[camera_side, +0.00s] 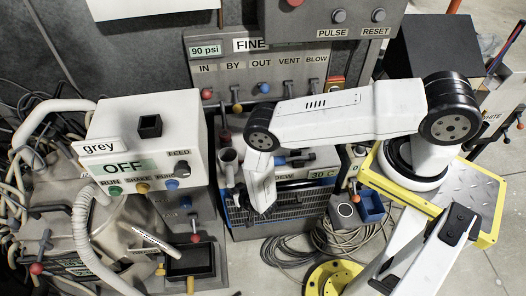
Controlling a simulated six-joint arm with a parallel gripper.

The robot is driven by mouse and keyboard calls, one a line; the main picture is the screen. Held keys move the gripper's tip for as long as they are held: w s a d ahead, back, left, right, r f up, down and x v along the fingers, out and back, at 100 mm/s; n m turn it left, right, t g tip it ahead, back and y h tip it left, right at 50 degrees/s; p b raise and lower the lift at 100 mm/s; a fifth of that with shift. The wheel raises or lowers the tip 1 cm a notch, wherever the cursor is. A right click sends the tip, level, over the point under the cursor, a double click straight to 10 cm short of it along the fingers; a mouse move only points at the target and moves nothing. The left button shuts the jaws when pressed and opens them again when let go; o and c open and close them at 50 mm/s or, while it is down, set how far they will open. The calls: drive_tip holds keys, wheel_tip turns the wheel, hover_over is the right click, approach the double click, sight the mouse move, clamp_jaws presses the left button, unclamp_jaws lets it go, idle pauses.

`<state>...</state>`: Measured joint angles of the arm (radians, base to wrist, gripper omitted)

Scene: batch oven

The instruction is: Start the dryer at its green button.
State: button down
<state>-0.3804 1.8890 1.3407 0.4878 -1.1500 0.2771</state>
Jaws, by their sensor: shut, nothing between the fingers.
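No unit here is readably labelled as a dryer. The blue-fronted unit (285,220) with a "DEW" label and a "30 C" display (322,174) stands low in the middle, partly hidden by my arm. A small green spot (358,150) shows on a box to its right, too small to identify. A green button (115,190) sits under the "RUN" label on the white box (150,125) at left, whose display reads "OFF". My gripper (254,207) is shut and empty in front of the blue-fronted unit. Whether it touches anything cannot be told.
A panel (262,68) with valve levers and a "90 psi" display stands behind my arm. Loose hoses (335,237) lie on the floor below. A blue bin (370,208) stands right of the unit.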

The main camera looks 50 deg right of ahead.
drive_tip(key=shift+w+d, duration=0.15)
drive_tip(key=shift+w, duration=0.05)
drive_tip(key=shift+s+a+r, duration=0.1)
drive_tip(key=shift+s+a, duration=0.25)
drive_tip(key=shift+a, duration=0.05)
idle(0.6)
drive_tip(key=shift+s+a, duration=2.05)
drive_tip(key=shift+s, duration=0.1)
